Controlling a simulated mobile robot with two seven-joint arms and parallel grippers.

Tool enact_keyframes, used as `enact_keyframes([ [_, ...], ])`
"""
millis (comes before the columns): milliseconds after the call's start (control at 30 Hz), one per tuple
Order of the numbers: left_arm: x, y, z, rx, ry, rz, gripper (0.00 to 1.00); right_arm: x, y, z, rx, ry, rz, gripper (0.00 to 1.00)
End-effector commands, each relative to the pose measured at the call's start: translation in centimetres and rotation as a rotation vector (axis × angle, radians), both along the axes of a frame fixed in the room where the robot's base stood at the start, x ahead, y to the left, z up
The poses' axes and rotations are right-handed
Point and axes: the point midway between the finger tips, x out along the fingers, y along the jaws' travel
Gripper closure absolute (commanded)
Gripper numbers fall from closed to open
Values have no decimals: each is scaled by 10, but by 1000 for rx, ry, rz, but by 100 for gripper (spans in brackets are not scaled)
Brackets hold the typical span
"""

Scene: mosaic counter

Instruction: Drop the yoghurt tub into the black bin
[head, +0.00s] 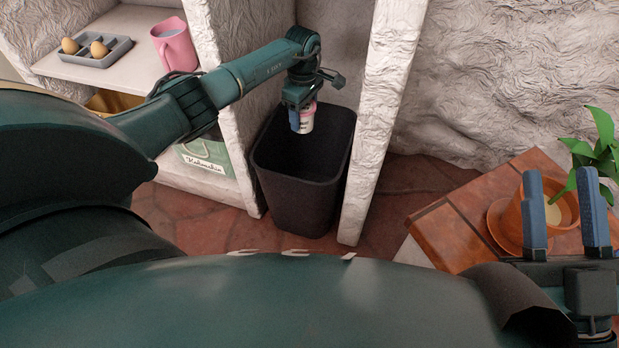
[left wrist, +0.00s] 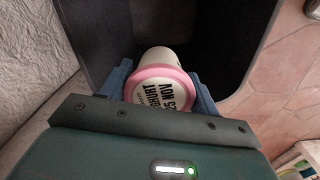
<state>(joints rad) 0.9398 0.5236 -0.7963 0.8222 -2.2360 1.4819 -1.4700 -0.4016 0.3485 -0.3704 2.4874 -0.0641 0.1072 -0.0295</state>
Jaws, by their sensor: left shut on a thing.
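The yoghurt tub (head: 307,119) is white with a pink rim. My left gripper (head: 301,124) is shut on it and holds it over the mouth of the black bin (head: 300,193). In the left wrist view the tub (left wrist: 161,92) sits between the two blue fingers, with dark lettering on its end, and the dark inside of the bin (left wrist: 215,35) lies beyond it. The bin stands upright on the floor between two white walls. My right gripper (head: 566,215) is open, its blue fingers apart in front of an orange cup, far from the bin.
A shelf at the left holds a pink mug (head: 174,46) and a grey egg tray (head: 86,56). A green bag (head: 205,155) is below. A wooden table (head: 455,228) with an orange cup (head: 553,213) and a green plant (head: 600,150) is at the right.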

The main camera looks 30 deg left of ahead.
Motion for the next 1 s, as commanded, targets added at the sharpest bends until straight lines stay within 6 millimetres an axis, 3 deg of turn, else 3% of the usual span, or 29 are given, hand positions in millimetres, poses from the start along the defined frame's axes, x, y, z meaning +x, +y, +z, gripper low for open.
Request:
enact_keyframes([
  [333, 0, 0, 1, 0, 0, 0, 13, 0, 0, 0, 0, 1, 0, 64],
  [633, 0, 1, 5, 1, 0, 0, 13, 0, 0, 2, 0, 4, 0, 64],
  [733, 1, 1, 18, 2, -2, -1, 13, 1, 0, 4, 2, 28, 1, 64],
  [800, 1, 1, 32, 1, -3, -1, 13, -2, 1, -12, 14, 127, -3, 64],
  [1000, 1, 1, 79, 2, -3, -1, 13, -10, 4, -36, 30, 315, -5, 64],
])
